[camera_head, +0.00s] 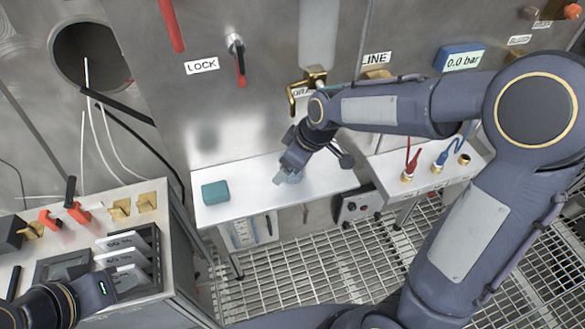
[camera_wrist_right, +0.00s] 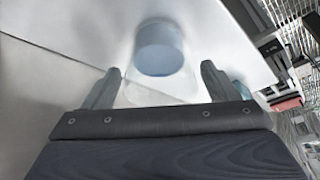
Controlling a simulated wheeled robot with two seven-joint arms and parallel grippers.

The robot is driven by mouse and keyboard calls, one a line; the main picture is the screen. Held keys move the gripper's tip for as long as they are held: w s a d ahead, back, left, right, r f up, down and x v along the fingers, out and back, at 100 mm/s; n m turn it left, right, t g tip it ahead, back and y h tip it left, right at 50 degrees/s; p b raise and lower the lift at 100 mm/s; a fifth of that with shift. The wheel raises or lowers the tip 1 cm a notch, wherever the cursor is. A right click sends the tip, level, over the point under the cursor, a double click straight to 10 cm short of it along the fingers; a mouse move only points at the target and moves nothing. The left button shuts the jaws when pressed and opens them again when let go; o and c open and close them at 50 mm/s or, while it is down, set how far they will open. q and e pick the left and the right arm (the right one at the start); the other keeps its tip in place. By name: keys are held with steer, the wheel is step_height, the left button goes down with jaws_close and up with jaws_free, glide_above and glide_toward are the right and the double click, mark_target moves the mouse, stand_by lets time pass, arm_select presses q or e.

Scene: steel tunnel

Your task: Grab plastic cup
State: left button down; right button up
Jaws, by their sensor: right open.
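The clear plastic cup (camera_head: 289,177) is on the white shelf (camera_head: 240,209), partly hidden by my right gripper (camera_head: 287,168). In the right wrist view the cup (camera_wrist_right: 160,50) shows a bluish round end, with faint see-through walls reaching toward the fingers. My right gripper (camera_wrist_right: 158,82) is open there, one finger on each side of the cup's line; I cannot tell whether either finger touches it. My left gripper (camera_head: 96,290) is low at the left, near the side console, and its fingers do not show clearly.
A teal block (camera_head: 215,192) stands on the shelf left of the cup. A brass valve (camera_head: 305,88) sticks out of the steel wall above. A console (camera_head: 120,215) with switches is at the left. Red and blue connectors (camera_head: 409,172) are on a ledge at the right.

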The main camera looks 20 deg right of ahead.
steer(key=shift+w+f, duration=0.1)
steer(key=shift+f, duration=0.2)
steer(key=c, duration=1.1)
steer(key=shift+c, duration=0.2)
